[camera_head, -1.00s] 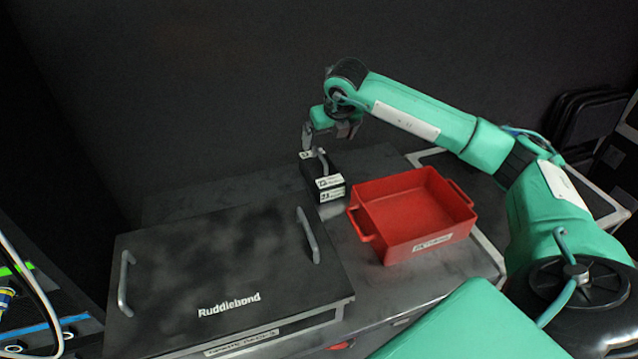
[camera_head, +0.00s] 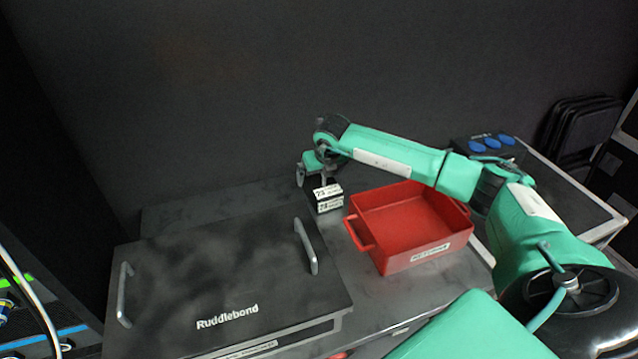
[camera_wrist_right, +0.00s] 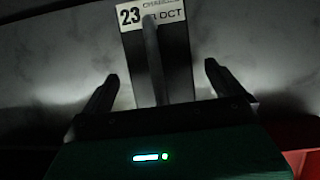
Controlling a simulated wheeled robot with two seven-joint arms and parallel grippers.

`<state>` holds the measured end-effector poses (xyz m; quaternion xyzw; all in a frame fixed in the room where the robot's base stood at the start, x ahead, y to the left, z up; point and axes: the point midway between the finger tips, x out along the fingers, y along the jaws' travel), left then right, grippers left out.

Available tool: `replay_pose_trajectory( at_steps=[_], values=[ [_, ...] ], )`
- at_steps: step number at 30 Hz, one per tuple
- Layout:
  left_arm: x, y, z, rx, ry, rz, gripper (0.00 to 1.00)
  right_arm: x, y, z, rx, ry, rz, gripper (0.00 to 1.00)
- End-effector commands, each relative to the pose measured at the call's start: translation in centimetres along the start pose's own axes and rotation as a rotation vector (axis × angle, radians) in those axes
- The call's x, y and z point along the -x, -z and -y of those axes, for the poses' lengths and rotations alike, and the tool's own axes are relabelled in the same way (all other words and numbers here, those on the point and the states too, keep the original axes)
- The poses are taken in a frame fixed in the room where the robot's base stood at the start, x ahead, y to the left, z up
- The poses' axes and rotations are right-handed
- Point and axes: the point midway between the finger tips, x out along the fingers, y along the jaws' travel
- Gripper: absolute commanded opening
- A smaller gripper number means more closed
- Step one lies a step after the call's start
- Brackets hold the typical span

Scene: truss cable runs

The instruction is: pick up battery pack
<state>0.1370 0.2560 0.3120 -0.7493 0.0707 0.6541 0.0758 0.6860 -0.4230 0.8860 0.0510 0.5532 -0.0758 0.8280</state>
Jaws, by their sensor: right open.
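The battery pack (camera_head: 328,201) is a small black box with white labels and a bar handle. It stands on the dark case top, behind and left of the red tray. My right gripper (camera_head: 314,181) is open just above and behind the pack, hiding part of its top. In the right wrist view, the pack (camera_wrist_right: 181,68) and its grey handle lie between the two spread fingers of the gripper (camera_wrist_right: 161,82), with a gap on each side. A label reading 23 shows at its far end. My left gripper is not in view.
The red tray (camera_head: 420,260) with side handles stands close to the right of the pack. A black Ruddlebond case lid (camera_head: 220,275) with two grey handles lies to the left front. A dark box with blue discs (camera_head: 489,143) is at the back right.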

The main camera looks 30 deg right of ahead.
Motion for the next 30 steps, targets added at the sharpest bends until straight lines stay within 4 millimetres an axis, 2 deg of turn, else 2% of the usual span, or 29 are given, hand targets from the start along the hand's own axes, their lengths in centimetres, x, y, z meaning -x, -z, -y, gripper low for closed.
replay_pose_trajectory(
  at_steps=[6, 13, 14, 26, 27, 30],
  values=[
    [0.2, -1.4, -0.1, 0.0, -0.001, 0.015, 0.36, -2.3, 0.0, 0.0, -0.001, 0.001, 0.0, 0.98],
    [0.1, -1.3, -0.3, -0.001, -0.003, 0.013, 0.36, -2.5, 0.0, 0.0, 0.0, 0.001, 0.001, 0.98],
    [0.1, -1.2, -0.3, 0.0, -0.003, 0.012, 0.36, -2.5, 0.0, 0.0, 0.0, 0.001, 0.001, 0.94],
    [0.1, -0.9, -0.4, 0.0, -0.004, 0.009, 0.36, -2.4, 0.0, 0.0, -0.001, 0.001, 0.001, 0.16],
    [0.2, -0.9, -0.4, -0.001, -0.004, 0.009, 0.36, -2.2, -0.3, 0.0, -0.002, -0.001, 0.006, 0.11],
    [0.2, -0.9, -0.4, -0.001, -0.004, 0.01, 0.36, -2.2, -0.3, 0.0, -0.002, -0.001, 0.006, 0.11]
  ],
)
